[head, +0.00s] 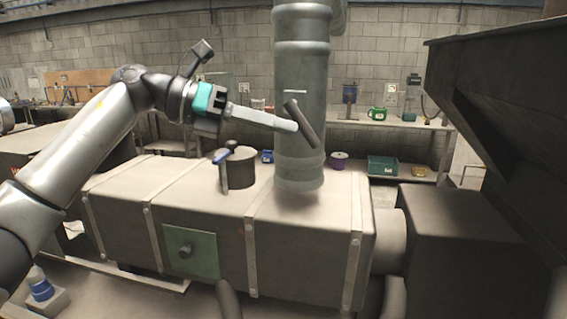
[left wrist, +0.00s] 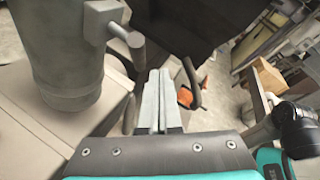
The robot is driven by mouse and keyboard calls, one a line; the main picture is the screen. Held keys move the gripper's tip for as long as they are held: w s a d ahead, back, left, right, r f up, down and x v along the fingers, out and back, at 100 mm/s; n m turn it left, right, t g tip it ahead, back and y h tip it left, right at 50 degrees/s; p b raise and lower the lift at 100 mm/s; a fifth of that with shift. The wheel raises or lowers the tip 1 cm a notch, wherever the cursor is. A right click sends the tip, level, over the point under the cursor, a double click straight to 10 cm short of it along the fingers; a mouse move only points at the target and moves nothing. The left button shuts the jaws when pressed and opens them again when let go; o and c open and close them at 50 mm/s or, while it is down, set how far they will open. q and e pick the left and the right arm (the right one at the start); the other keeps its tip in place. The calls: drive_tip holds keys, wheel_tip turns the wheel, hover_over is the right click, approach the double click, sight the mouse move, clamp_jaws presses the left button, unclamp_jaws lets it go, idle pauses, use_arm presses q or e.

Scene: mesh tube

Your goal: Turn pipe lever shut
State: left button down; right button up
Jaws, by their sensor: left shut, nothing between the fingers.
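A thick grey vertical pipe (head: 300,70) rises from a large beige duct. Its lever (head: 306,128) is a dark bar on the pipe's front, tilted from upper left to lower right. My left gripper (head: 294,126) reaches in from the left, its pale fingers shut and empty. In the head view the fingertips overlap the lever's left side; I cannot tell whether they touch. In the left wrist view the pipe (left wrist: 65,55) stands at the left. The lever (left wrist: 126,36) lies up and left of the shut fingers (left wrist: 159,75), with a gap in the picture. My right gripper is not in view.
A large dark hopper (head: 500,110) overhangs at the right. A shelf with a green box (head: 382,166) stands behind.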

use_arm(q)
drive_tip(key=s+a+f+n+t+h+b, duration=0.1)
drive_tip(key=s+a+f+t+h+b, duration=0.15)
drive_tip(key=a+f+t+b, duration=0.3)
drive_tip(key=s+a+f+n+t+h+b, duration=0.1)
drive_tip(key=a+f+t+h+b, duration=0.3)
drive_tip(key=f+b, duration=0.15)
drive_tip(key=shift+n, duration=0.3)
drive_tip(key=p+x, duration=0.2)
drive_tip(key=x, duration=1.2)
drive_tip(key=shift+d+p, duration=0.2)
drive_tip(key=shift+p, duration=0.2)
